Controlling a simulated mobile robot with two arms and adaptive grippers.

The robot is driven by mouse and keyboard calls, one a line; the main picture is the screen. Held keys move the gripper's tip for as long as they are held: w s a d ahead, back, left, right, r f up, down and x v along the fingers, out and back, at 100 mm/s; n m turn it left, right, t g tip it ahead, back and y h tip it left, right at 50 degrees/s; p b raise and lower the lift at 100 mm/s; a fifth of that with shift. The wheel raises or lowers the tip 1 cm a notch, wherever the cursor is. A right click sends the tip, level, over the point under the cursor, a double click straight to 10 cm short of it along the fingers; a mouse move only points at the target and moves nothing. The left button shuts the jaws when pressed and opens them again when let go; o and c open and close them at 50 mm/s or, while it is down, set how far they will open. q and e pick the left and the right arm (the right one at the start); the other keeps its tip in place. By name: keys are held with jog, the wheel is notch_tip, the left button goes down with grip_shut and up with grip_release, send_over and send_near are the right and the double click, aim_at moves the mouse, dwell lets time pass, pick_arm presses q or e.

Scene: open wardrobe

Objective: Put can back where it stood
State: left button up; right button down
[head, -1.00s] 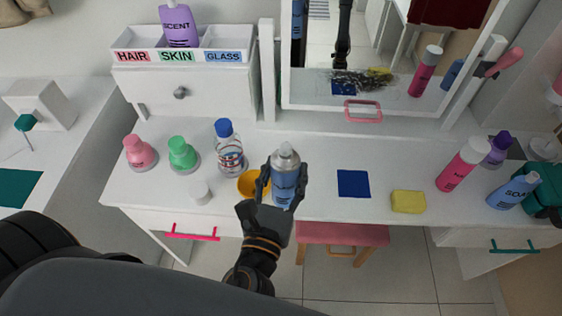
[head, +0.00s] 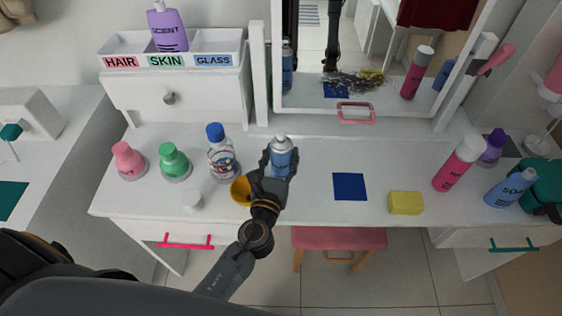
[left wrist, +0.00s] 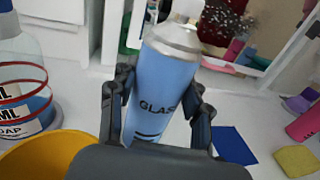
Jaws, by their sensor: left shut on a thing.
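The can (head: 281,158) is light blue with a silver top. Its label reads "GLAS" in the left wrist view (left wrist: 162,95), where the rest of the word is hidden. My left gripper (head: 279,166) is shut around the can's body. The can is nearly upright over the white tabletop, just in front of the mirror. I cannot tell whether its base touches the top. A dark blue square (head: 350,187) lies flat to the right of the can, clear of it. My right gripper is not in view.
An orange bowl (head: 239,191) and a clear bottle with a blue cap (head: 221,160) stand close left of the can. A yellow sponge (head: 405,203) lies right of the blue square. The mirror (head: 385,60) rises behind. A labelled tray (head: 215,42) holds a purple bottle.

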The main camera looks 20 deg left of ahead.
pick_arm(q)
jog(key=shift+f, duration=0.75)
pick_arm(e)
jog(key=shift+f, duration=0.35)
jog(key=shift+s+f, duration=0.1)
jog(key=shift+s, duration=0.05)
